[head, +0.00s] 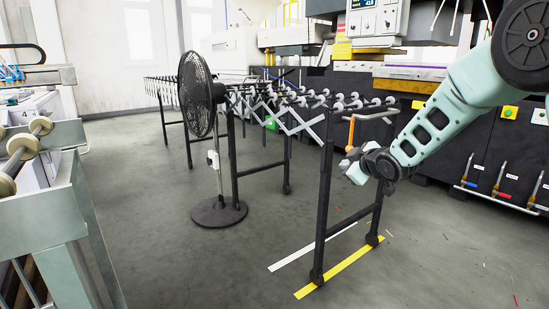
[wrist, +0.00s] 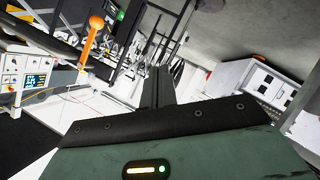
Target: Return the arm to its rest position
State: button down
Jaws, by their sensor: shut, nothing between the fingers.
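My pale green arm (head: 455,110) reaches in from the right side of the head view, bent downward to the left. My gripper (head: 352,168) is at its end, in front of the near end of the roller conveyor. In the wrist view my gripper (wrist: 158,82) shows its dark fingers together, with nothing held between them. An orange handled piece (head: 350,132) hangs at the conveyor end just above my gripper. In the wrist view an orange object (wrist: 92,35) appears at upper left, apart from the fingers.
The black-framed roller conveyor (head: 322,200) runs back to the left. A black pedestal fan (head: 198,95) stands beside it. A machine with dark cabinets (head: 445,150) lines the right. A roller bench (head: 60,205) is at left. Yellow (head: 340,268) and white floor strips mark the open floor.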

jog(key=s+a+f+m+g, duration=0.1)
jog(key=s+a+m+g, duration=0.3)
jog(key=s, duration=0.8)
jog(key=s+a+f+n+g, duration=0.1)
jog(key=s+a+f+g, duration=0.15)
jog(key=s+a, duration=0.65)
jog(key=s+d+f+g+h, duration=0.1)
jog(key=s+d+g, duration=0.2)
jog(key=s, duration=1.1)
jog(key=s+d+f+g+h, duration=0.1)
jog(key=s+d+g+h, duration=0.15)
jog(key=s, duration=1.25)
notch_tip(320, 180, up, 30)
jog(key=m+p, duration=0.1)
jog(key=p, duration=2.8)
jog(key=shift+s+f+g, duration=0.15)
jog(key=shift+g, duration=0.25)
